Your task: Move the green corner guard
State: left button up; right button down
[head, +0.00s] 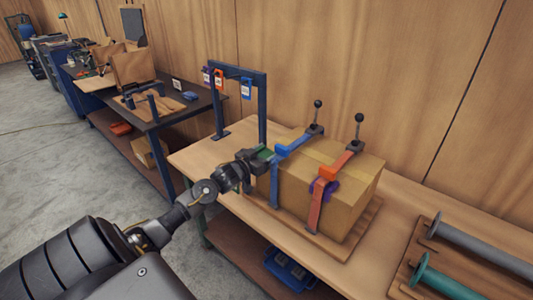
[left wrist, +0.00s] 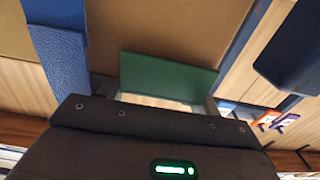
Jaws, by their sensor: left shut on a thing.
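The green corner guard (head: 265,153) is at the upper left edge of the cardboard box (head: 345,203), just left of the blue strap (head: 292,146). My left gripper (head: 256,161) is shut on it. In the left wrist view the green corner guard (left wrist: 168,78) shows as a flat green plate between the fingers, in front of the brown box face. I cannot tell whether it touches the box. An orange strap (head: 337,169) also crosses the box, with a purple corner guard (head: 326,188) at its front edge. My right gripper is not in view.
The box sits on a board on the wooden bench (head: 375,275). A blue frame (head: 262,105) with hanging tags rises at the back left. Grey and green rollers (head: 440,284) lie at the right. A blue item (head: 288,268) is on the lower shelf.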

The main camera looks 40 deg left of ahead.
pick_arm(q)
jog(key=o, duration=1.1)
jog(key=shift+c, duration=0.2)
jog(key=shift+s, duration=0.1)
jog(key=shift+s+f, duration=0.1)
jog(key=shift+s, duration=0.15)
jog(key=s+b, duration=0.2)
jog(key=s, duration=0.8)
jog(key=shift+s, duration=0.15)
